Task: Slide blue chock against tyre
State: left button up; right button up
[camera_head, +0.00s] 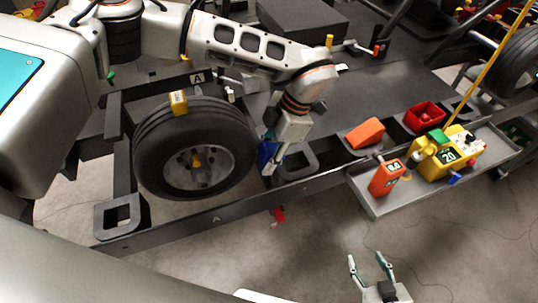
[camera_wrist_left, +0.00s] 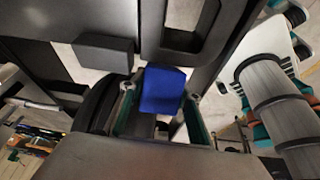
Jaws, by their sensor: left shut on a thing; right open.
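The blue chock (camera_head: 268,157) is beside the right side of the black tyre (camera_head: 150,132), on the dark stand by the frame rail. In the head view I cannot tell whether chock and tyre touch. My left gripper (camera_head: 270,165) is shut on the blue chock, reaching down from above. In the left wrist view the chock (camera_wrist_left: 162,90) sits between the two fingers, with part of the dark tyre (camera_wrist_left: 98,105) to its left. My right gripper (camera_head: 368,268) is open and empty at the bottom, in front of the stand, away from the chock.
An orange wedge (camera_head: 366,133) and a red bin (camera_head: 424,117) lie to the right. A grey tray (camera_head: 376,207) holds an orange meter (camera_head: 387,177) and a yellow device (camera_head: 440,158). A yellow block (camera_head: 179,103) sits on top of the tyre. Floor in front is mostly clear.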

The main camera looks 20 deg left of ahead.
pick_arm(q)
jog(key=a, duration=0.3)
jog(key=shift+w+a+r+n+y, duration=0.1)
jog(key=shift+w+a+n+y, duration=0.1)
jog(key=shift+w+n+y, duration=0.15)
jog(key=o, duration=1.3)
jog(key=shift+c, duration=0.2)
jog(key=shift+h, duration=0.45)
jog(key=v, duration=0.6)
jog(key=d+v, duration=0.1)
jog(key=v, duration=0.2)
jog(key=shift+s+r, duration=0.1)
jog(key=shift+s, duration=0.25)
jog(key=shift+w+d+r, duration=0.3)
jog(key=shift+d+r, duration=0.05)
jog(key=shift+d, duration=0.15)
jog(key=shift+w+d+r, duration=0.25)
jog(key=shift+d+r, duration=0.1)
jog(key=shift+d, duration=0.15)
jog(key=shift+s+d+r, duration=0.2)
jog(key=shift+d+r, duration=0.1)
jog(key=shift+r, duration=0.15)
jog(key=shift+w+d, duration=0.1)
